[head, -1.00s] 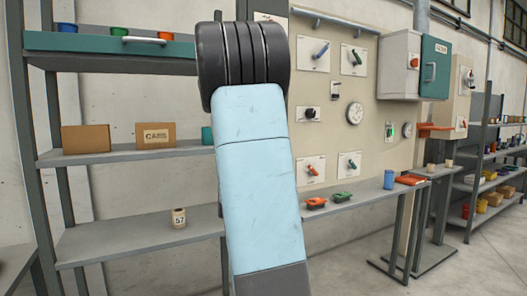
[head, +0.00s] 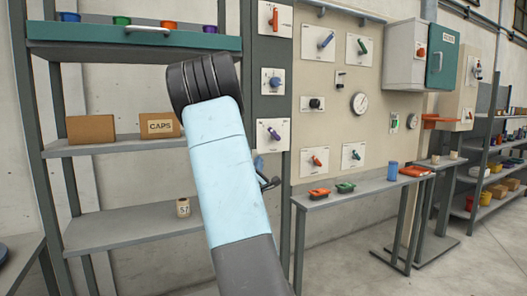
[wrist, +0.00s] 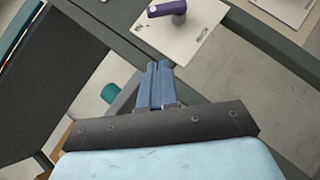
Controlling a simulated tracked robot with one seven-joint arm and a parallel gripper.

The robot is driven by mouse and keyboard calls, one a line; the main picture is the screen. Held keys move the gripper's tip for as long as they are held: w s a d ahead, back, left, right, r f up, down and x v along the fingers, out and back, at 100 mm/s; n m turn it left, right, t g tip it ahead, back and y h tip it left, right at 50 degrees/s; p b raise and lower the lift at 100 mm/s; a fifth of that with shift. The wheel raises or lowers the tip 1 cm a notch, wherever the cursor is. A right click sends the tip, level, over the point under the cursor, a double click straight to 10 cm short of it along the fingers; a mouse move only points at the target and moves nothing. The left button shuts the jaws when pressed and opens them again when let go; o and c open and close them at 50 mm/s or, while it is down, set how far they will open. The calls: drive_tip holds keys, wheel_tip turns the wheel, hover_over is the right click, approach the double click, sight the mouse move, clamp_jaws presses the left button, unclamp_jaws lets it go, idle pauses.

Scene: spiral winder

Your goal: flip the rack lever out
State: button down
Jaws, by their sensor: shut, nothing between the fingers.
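Levers on white plates are mounted on the grey rack post. A purple lever (head: 274,133) is the lowest, tilted from upper left to lower right. It also shows at the top of the wrist view (wrist: 168,9), its plate partly cut off. An orange-red lever (head: 275,18) is higher up, standing upright. I cannot tell by marking which one is the rack lever. My gripper (wrist: 159,68) has blue fingers, shut and empty, pointing toward the purple lever's plate but apart from the lever. In the head view my arm hides most of the gripper.
A dark knob plate (head: 274,82) sits between the two levers. The rack shelf (head: 130,228) left of my arm holds a tin (head: 183,207). A CAPS box (head: 160,125) is above. A wall panel (head: 335,120) with more levers and a narrow bench (head: 365,187) stand right.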

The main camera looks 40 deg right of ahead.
sight(274, 134)
drive_tip(key=shift+s+d+r+x, duration=0.2)
drive_tip(key=shift+s+x, duration=0.2)
drive_tip(key=shift+x, duration=1.65)
drive_tip(key=shift+s+d+r+x, duration=0.2)
drive_tip(key=shift+s+x, duration=0.15)
drive_tip(key=shift+x, duration=1.7)
drive_tip(key=shift+s+d+r+x, duration=0.15)
drive_tip(key=shift+s+x, duration=0.25)
drive_tip(key=shift+x, duration=1.65)
drive_tip(key=shift+w+a+r, duration=0.1)
drive_tip(key=shift+a, duration=0.1)
